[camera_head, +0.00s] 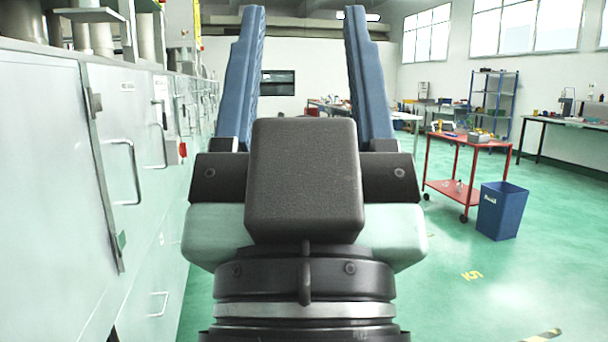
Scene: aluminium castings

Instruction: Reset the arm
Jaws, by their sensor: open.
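My gripper (304,20) is in the middle of the head view, seen from behind its dark body and pointing away from me. Its two long blue fingers stand wide apart. Nothing shows between them but the far wall and part of the room. The gripper's body and wrist hide the floor straight ahead.
A row of pale metal cabinets (60,150) runs close along the left. On the right are a red trolley (455,188) with items on top, a blue bin (501,211), a blue shelf rack (493,100) and a workbench (565,122). Green floor (480,300) is open at front right.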

